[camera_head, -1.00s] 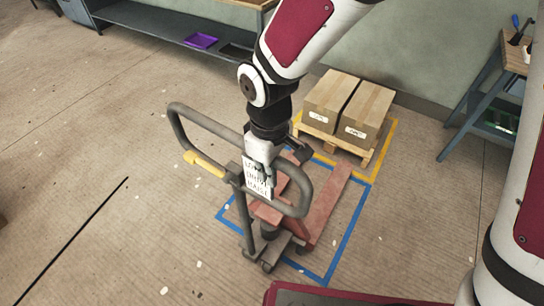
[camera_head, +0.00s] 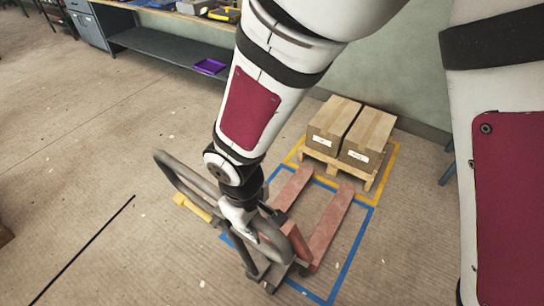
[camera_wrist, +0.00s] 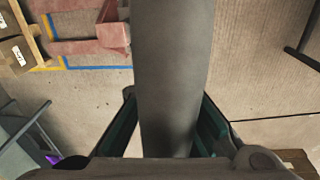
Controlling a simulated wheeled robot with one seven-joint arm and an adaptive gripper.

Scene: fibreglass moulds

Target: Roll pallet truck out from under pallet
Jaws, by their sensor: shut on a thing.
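The pallet truck has two red forks (camera_head: 330,222) and a looped grey handle (camera_head: 184,178) with a yellow piece (camera_head: 192,207) on it. My gripper (camera_head: 243,215) is shut on the handle's bar; the wrist view shows the grey bar (camera_wrist: 172,70) between both fingers (camera_wrist: 168,125). The wooden pallet (camera_head: 330,160) carries two brown boxes (camera_head: 333,118) and stands beyond the fork tips. The fork tips show close to the pallet's near side, and they look clear of it. My arm hides part of the truck's body.
Yellow floor tape (camera_head: 387,172) borders the pallet, and blue tape (camera_head: 352,250) borders the truck's area. A grey bench (camera_head: 165,45) stands at the back left with a purple tray (camera_head: 210,66) on its lower shelf. The floor at left is open.

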